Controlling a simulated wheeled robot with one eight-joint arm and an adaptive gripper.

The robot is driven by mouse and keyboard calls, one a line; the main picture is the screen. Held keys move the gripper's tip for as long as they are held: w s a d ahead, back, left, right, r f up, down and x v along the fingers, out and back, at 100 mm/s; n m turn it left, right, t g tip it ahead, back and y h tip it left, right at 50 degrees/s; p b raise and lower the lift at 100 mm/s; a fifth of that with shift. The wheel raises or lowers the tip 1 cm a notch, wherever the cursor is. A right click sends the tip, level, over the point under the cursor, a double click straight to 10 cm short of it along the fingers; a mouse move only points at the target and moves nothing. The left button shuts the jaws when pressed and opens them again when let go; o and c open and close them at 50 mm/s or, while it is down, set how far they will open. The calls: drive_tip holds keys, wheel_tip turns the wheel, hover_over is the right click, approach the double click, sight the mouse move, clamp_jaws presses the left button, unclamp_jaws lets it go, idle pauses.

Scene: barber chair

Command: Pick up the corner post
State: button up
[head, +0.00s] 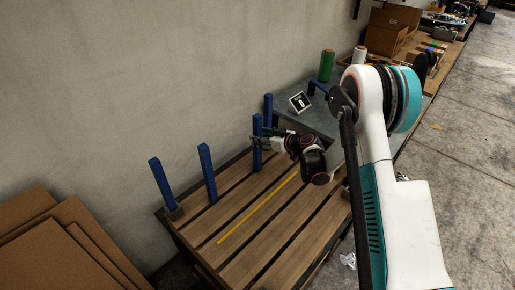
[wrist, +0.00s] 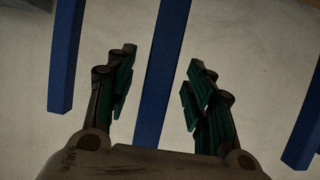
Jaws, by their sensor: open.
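Several blue upright posts of square section stand along the wall side of a slatted wooden table (head: 238,225). The leftmost post (head: 160,179) stands in a dark foot near the table's corner. Another post (head: 206,170) stands to its right, and one more post (head: 268,109) is farther back. My gripper (head: 259,137) is at the post (head: 257,152) between these. In the wrist view my open gripper (wrist: 162,62) has this middle post (wrist: 160,95) between its fingers, with gaps on both sides. Which post is the corner post I cannot tell.
Other posts flank the gripper in the wrist view, at left (wrist: 65,60) and right (wrist: 303,135). A yellow strip (head: 258,208) lies on the slats. A grey table (head: 345,100) behind holds a green spool (head: 327,66). Brown boards (head: 60,245) lean at lower left.

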drive_tip(key=x, duration=0.2)
drive_tip(key=shift+w+a+f+b, duration=0.2)
drive_tip(key=shift+w+f+b, duration=0.05)
drive_tip(key=shift+w+b, duration=0.1)
drive_tip(key=shift+s+r, duration=0.1)
clamp_jaws()
drive_tip(key=shift+r, duration=0.1)
